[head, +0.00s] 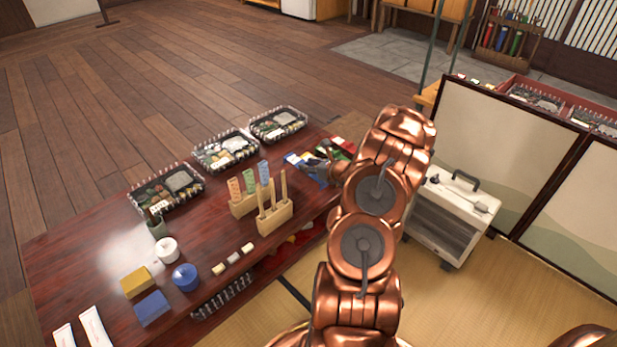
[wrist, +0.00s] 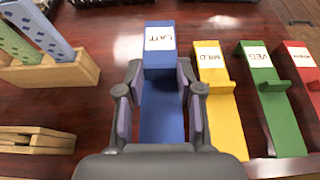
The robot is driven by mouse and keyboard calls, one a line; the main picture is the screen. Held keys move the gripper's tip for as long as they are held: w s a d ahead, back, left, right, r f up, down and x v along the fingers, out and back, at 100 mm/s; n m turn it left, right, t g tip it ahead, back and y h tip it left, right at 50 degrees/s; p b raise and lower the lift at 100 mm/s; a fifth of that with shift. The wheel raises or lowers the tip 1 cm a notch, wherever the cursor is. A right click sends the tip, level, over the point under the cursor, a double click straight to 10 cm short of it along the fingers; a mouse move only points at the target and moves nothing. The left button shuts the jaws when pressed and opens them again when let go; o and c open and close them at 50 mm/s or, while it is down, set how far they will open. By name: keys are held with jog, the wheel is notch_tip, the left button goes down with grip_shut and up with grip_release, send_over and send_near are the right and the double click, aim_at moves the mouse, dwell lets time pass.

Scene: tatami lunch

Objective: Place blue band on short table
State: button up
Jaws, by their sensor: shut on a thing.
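The blue band (wrist: 162,118) is a long blue strip with a raised end block and a white label, in the middle of the wrist view. My gripper (wrist: 160,78) is shut on it, with one finger on each side. In the head view the blue band (head: 297,159) shows in part at the far right end of the dark red low table (head: 100,240), beside my gripper (head: 322,172). The band lies over the tabletop; whether it touches the wood I cannot tell.
Yellow (wrist: 218,105), green (wrist: 272,105) and red (wrist: 302,62) bands lie to its right. A wooden holder (wrist: 50,72) with upright strips stands left. Clear-lidded lunch trays (head: 226,150) line the table's far edge. A white cabinet (head: 447,222) stands right of my arm.

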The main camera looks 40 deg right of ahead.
jog(key=shift+f+b, duration=0.5)
jog(key=shift+f, duration=1.5)
jog(key=shift+f, duration=0.15)
jog(key=o, duration=1)
jog(key=shift+o, duration=0.2)
jog(key=shift+r, duration=0.2)
jog(key=shift+s+r, duration=0.2)
jog(key=shift+s, duration=0.1)
jog(key=p+v, duration=0.2)
jog(key=v, duration=0.9)
jog(key=shift+s+p, duration=0.2)
jog(key=shift+p, duration=0.1)
